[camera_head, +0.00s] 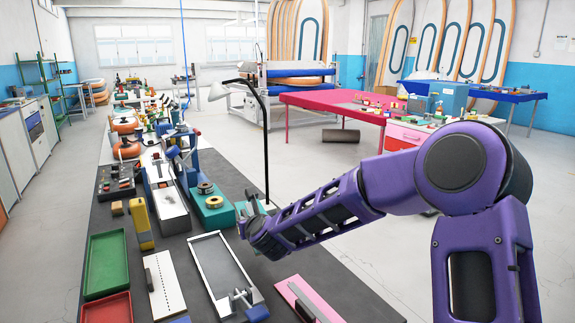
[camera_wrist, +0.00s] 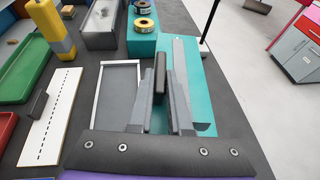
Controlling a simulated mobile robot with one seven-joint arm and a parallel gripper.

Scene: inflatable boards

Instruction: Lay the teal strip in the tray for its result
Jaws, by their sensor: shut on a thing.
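The teal strip (camera_wrist: 205,72) lies under my gripper (camera_wrist: 160,92) in the wrist view. It is a long flat teal piece with a pale grey band along it. My gripper is shut on a dark upright block (camera_wrist: 160,72) that appears to be the strip's grip; the fingers hide its lower part. In the head view my gripper (camera_head: 246,226) is over the bench, and only a little teal shows there. A green tray (camera_head: 108,264) and a red tray (camera_head: 107,309) sit at the left bench edge. Both look empty.
A grey metal frame (camera_head: 197,251) with a blue clamp lies left of my gripper. A white dotted board (camera_head: 167,292) lies between it and the trays. A yellow upright device (camera_head: 141,222) stands behind. A pink strip (camera_head: 291,287) lies at the front right.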

